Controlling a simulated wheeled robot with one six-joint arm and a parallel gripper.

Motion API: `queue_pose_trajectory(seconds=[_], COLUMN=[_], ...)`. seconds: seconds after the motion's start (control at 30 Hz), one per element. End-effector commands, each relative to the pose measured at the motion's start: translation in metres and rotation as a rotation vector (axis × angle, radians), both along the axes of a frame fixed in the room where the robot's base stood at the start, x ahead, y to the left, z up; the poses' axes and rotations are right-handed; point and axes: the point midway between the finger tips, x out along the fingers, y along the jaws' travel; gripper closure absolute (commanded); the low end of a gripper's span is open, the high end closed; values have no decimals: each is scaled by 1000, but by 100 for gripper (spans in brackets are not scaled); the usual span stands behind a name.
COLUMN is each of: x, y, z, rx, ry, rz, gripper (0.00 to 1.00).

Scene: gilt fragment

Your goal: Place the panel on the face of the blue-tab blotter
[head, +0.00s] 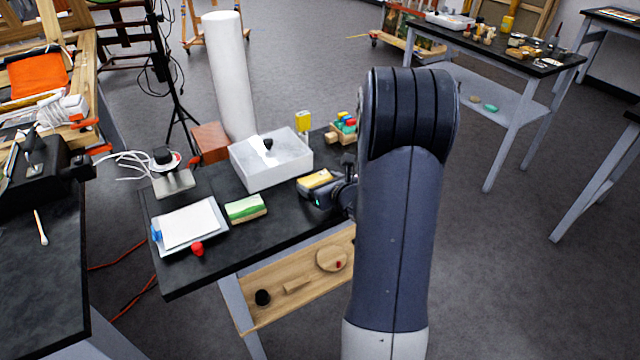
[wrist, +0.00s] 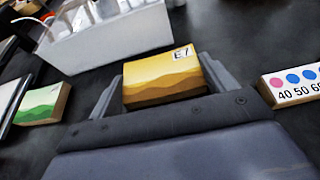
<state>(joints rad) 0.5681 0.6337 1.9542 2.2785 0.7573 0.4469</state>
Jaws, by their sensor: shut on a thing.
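A small gold panel (head: 314,180) with painted hills is in my gripper (head: 322,193), over the right part of the dark table. In the wrist view the panel (wrist: 160,83) sits between the two fingers of my gripper (wrist: 165,85), its picture upward and "E7" on a corner. The fingers are shut on its sides. The blotter (head: 190,224) is a white pad at the table's left front, with a blue tab (head: 156,233) on its left edge. Its face looks bare. I cannot tell whether the panel touches the table.
A green landscape block (head: 246,208) lies between the blotter and my gripper. A white open box (head: 270,160) stands behind. A red knob (head: 197,248) is at the blotter's front edge. A card with coloured dots (wrist: 292,84) lies right of my gripper in the wrist view.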

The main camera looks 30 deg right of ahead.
Motion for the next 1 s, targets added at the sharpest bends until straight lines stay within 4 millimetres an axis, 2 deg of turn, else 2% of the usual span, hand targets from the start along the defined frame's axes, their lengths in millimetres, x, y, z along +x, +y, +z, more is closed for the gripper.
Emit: queue_pose_trajectory(seconds=[0.33, 0.37, 0.6, 0.93, 1.0], x=[0, 0, 0, 0, -7], y=[0, 0, 0, 0, -1], z=[-4, -2, -2, 3, 4], rx=[-1, -1, -1, 0, -1], ry=[0, 0, 0, 0, -1], rz=[0, 0, 0, 0, -1], gripper=[43, 18, 0, 0, 0])
